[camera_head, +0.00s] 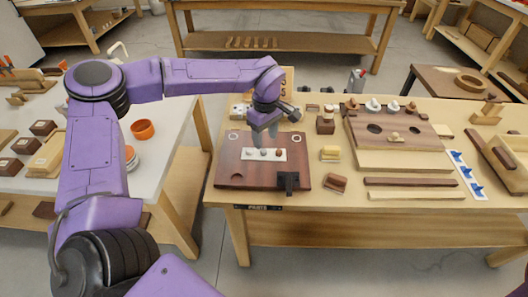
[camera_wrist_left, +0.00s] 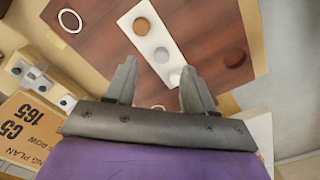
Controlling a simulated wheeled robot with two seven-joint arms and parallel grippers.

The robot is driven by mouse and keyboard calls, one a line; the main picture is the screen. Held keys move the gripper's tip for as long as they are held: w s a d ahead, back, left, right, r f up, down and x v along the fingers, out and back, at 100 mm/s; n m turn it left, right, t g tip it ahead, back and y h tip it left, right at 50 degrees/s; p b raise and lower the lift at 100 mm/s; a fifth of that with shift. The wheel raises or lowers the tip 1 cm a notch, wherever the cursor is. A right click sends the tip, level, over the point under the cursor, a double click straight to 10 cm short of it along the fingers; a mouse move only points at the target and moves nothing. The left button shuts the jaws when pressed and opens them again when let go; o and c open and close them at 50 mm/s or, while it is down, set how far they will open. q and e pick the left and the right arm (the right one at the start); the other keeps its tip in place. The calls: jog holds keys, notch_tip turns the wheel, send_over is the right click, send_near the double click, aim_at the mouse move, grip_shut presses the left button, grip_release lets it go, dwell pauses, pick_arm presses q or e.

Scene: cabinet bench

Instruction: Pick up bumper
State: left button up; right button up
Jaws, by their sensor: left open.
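The dark brown board (camera_head: 225,160) lies on the bench with a white strip (camera_head: 256,159) across it. Small round bumpers sit in a row on the strip: a brown one (camera_wrist_left: 142,25), a grey one (camera_wrist_left: 161,54) and a pale one (camera_wrist_left: 175,76) in the left wrist view. My left gripper (camera_head: 266,133) is open and points down just above the strip's back edge. In the left wrist view its fingers (camera_wrist_left: 158,68) stand apart with nothing held; the pale bumper is close to the right finger. My right gripper is out of view.
A black bracket (camera_head: 288,181) stands at the board's front right. A yellow block (camera_head: 330,154) and a brown block (camera_head: 335,183) lie right of the board. A wooden panel (camera_head: 385,130) with knobs is farther right. An upright plan sign (camera_wrist_left: 24,122) stands near the gripper.

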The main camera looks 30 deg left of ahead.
aim_at(264, 150)
pick_arm(q)
jog(key=f, duration=0.4)
jog(key=shift+s+a+f+p, duration=0.15)
jog(key=shift+a+p, duration=0.1)
jog(key=shift+p, duration=0.15)
jog(key=shift+f, duration=0.45)
jog(key=shift+r, duration=0.1)
jog(key=c, duration=0.9)
jog(key=shift+o, duration=0.2)
jog(key=shift+r, duration=0.1)
